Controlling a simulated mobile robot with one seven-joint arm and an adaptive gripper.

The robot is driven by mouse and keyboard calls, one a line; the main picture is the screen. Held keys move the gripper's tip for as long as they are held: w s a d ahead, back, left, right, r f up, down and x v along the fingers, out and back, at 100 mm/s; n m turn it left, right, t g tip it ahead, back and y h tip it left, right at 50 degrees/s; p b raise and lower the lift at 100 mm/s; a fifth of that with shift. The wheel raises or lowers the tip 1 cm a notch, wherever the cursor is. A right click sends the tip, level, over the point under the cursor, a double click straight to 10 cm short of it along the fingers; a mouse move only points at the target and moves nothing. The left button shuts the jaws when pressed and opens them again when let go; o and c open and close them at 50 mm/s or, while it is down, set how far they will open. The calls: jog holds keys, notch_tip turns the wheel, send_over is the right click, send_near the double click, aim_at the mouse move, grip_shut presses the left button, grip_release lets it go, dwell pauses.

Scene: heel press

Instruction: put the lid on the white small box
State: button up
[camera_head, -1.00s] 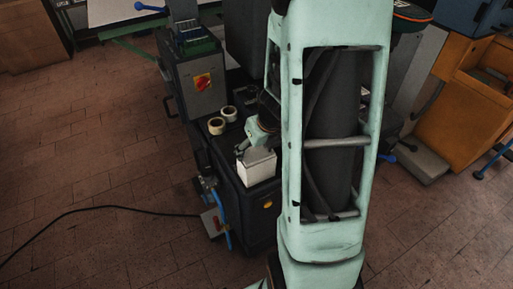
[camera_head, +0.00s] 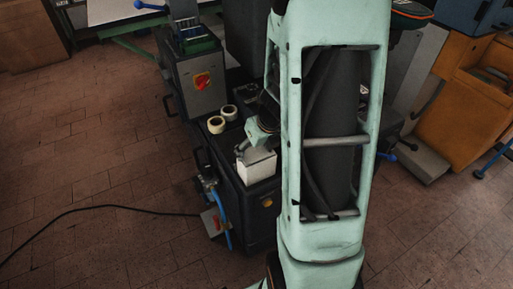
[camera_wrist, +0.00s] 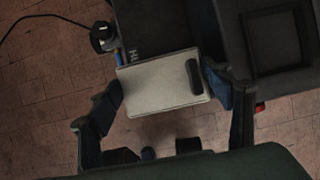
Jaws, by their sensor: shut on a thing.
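The white small box (camera_head: 257,168) stands upright on the dark cabinet top in the head view, with its front face showing. A pale rectangular lid (camera_wrist: 155,85) with a dark bar-shaped handle (camera_wrist: 194,76) shows in the wrist view. My gripper (camera_wrist: 165,88) has one finger at the lid's left edge and one at its right edge, and is shut on it. In the head view my gripper (camera_head: 258,148) is right at the top of the box. The lid hides the box in the wrist view. I cannot tell whether the lid touches the box rim.
Two pale tape-like rolls (camera_head: 221,118) sit behind and left of the box on the dark cabinet (camera_head: 236,196). A grey machine with a red switch (camera_head: 202,82) stands behind. A dark square frame (camera_wrist: 277,40) lies at upper right in the wrist view.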

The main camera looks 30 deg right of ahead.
aim_at(256, 152)
jog(key=o, duration=1.1)
jog(key=shift+o, duration=0.2)
notch_tip(256, 152, up, 7)
jog(key=p, duration=0.7)
